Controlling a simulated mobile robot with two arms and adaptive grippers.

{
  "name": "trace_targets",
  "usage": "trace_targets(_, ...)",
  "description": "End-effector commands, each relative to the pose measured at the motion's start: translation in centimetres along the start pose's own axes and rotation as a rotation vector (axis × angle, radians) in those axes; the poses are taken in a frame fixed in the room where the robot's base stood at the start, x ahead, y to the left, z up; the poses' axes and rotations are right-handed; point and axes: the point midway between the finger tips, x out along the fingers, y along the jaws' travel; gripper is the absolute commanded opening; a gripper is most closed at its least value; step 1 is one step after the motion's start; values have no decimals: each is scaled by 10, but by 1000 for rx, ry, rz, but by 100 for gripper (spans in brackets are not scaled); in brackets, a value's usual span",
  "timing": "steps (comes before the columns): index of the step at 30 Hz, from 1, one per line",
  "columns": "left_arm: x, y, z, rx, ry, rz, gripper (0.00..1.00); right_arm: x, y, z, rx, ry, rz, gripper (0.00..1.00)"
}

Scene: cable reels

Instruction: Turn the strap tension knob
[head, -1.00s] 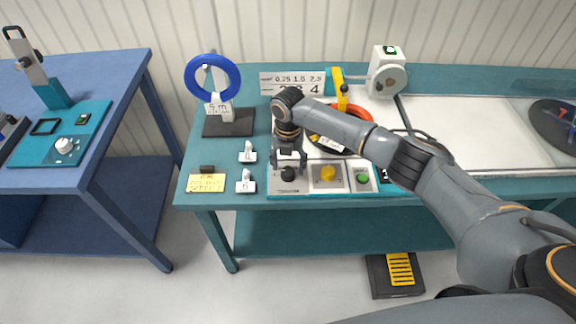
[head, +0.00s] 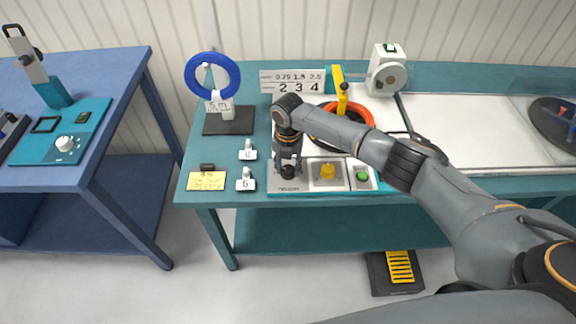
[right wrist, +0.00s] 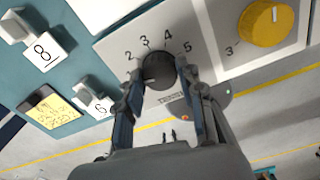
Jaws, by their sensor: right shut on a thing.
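My right gripper (head: 289,166) is shut on a black round knob (head: 288,172) at the left end of the control panel on the teal bench. In the right wrist view the fingers of my right gripper (right wrist: 160,76) touch the black knob (right wrist: 158,70) from both sides. Dial numbers 2, 3, 4 and 5 show around its far side; the rest of the dial is hidden. Its pointer direction cannot be told. The lettering below it is too small to read surely. My left gripper is not in view.
A yellow knob (head: 327,172) and a green button (head: 362,176) sit to the right on the panel. Small numbered clips (head: 246,183) and a yellow note (head: 206,181) lie left. A blue ring stand (head: 228,124) stands behind left. A white knob (head: 65,143) is on the left bench's device.

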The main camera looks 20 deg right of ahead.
Motion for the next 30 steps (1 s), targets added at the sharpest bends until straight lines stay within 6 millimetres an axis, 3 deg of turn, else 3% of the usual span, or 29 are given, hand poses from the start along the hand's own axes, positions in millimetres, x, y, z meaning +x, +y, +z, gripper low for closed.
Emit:
trace_targets(11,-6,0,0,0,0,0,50,-1,0,0,175,0,0,6)
trace_targets(30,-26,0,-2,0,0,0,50,-2,0,0,776,0,0,6)
